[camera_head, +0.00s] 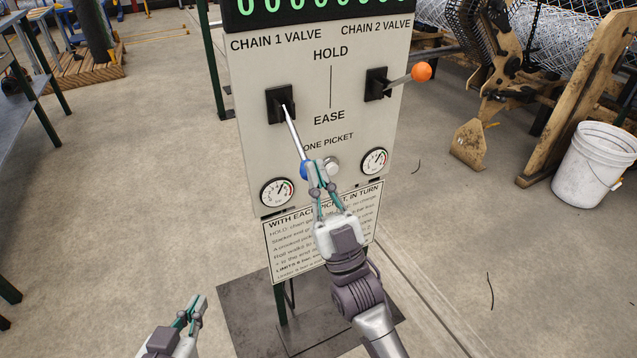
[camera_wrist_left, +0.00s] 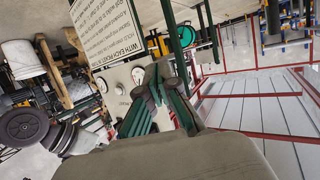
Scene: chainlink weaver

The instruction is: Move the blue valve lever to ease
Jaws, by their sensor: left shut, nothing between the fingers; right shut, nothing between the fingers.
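The blue valve lever (camera_head: 293,132) comes out of a black slot under CHAIN 1 VALVE and slopes down and to the right. Its blue ball knob (camera_head: 304,170) sits lower than the EASE label (camera_head: 329,117). My right gripper (camera_head: 317,163) is shut beside the knob, at its right, and partly covers it. Whether they touch is hard to tell. My left gripper (camera_head: 197,301) is shut and empty, low at the left, well away from the panel. Its fingers also show in the left wrist view (camera_wrist_left: 165,78).
The orange lever (camera_head: 421,71) under CHAIN 2 VALVE sticks out to the right. A round silver button (camera_head: 329,166) lies just behind my right fingertips, between two gauges (camera_head: 277,193) (camera_head: 375,161). A white bucket (camera_head: 592,165) stands at the right. Floor left of the panel is clear.

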